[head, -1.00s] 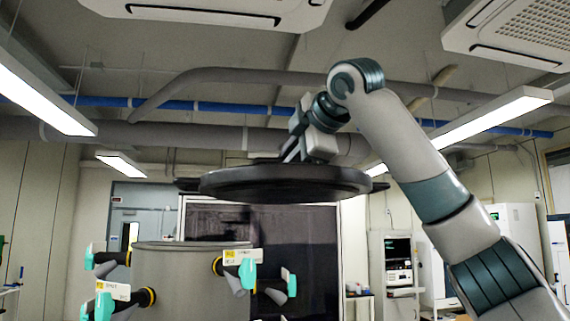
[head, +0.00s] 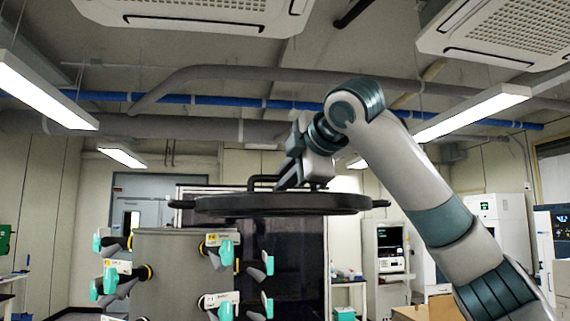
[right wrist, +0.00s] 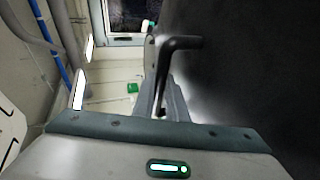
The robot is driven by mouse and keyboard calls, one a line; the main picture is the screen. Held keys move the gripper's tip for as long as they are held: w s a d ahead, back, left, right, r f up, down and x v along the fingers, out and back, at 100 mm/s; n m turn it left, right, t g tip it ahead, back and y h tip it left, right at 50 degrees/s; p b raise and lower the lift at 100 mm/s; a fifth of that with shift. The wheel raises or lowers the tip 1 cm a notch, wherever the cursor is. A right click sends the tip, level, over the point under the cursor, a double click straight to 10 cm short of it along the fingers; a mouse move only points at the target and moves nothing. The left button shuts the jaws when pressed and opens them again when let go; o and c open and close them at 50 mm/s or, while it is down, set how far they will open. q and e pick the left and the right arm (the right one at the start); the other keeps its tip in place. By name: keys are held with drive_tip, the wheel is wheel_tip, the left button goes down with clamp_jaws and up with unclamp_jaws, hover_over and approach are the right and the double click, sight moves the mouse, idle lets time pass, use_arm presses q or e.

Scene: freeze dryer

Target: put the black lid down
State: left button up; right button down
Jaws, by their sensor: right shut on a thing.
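The black lid (head: 275,206) is a wide dark disc with a bar handle (head: 262,180) on top and small lugs at its sides. It hangs nearly level and is seen almost edge-on. My right gripper (head: 288,184) is shut on the handle, above the lid. In the right wrist view, the lid (right wrist: 250,75) is the dark surface at right, and the handle (right wrist: 178,43) runs to the gripper (right wrist: 165,105). The grey freeze dryer cylinder (head: 178,275) stands below and left of the lid; its top edge is close under the lid in the picture. My left gripper is not in view.
Several valves with teal handles (head: 227,252) stick out around the cylinder. A dark panel (head: 295,255) stands behind it. A white cabinet (head: 385,250) stands at the back right. Pipes and lamps run along the ceiling.

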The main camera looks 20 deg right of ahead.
use_arm(q)
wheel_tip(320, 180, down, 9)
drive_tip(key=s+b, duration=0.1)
drive_tip(key=b, duration=0.7)
drive_tip(key=shift+b, duration=0.4)
use_arm(e)
drive_tip(key=s+a+f, duration=0.1)
drive_tip(key=s+f, duration=0.1)
drive_tip(key=f, duration=1.7)
drive_tip(key=s+a+f+h, duration=0.1)
drive_tip(key=s+f, duration=0.1)
drive_tip(key=f, duration=1.8)
drive_tip(key=s+a+f+m, duration=0.1)
drive_tip(key=s+a+f, duration=0.1)
drive_tip(key=f, duration=1.8)
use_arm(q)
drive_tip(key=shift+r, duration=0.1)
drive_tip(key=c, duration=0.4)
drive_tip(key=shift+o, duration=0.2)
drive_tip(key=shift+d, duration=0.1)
